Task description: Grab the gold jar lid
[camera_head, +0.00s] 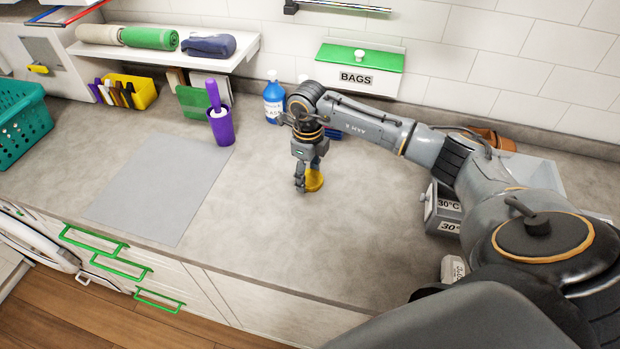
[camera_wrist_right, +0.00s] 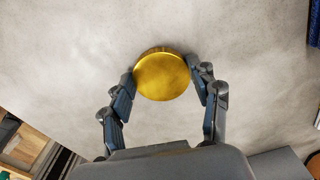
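The gold jar lid (camera_wrist_right: 162,76) shows as a round, shiny disc in the right wrist view, with its rim showing along the top. In the head view it is a small gold shape (camera_head: 315,181) low over the grey counter, partly hidden by my right gripper (camera_head: 303,184). In the right wrist view, my right gripper (camera_wrist_right: 161,69) has one finger on each side of the lid. The fingertips are at its edges and seem to touch them, but I cannot tell whether they press on it. Whether the lid rests on the counter is unclear. My left gripper is not in view.
A purple cup with a brush (camera_head: 221,125), a blue bottle (camera_head: 273,98) and a BAGS box (camera_head: 360,70) stand towards the back. Grey 30°C bins (camera_head: 442,208) are at the right. A flat grey mat (camera_head: 160,190) lies left; the counter's front middle is clear.

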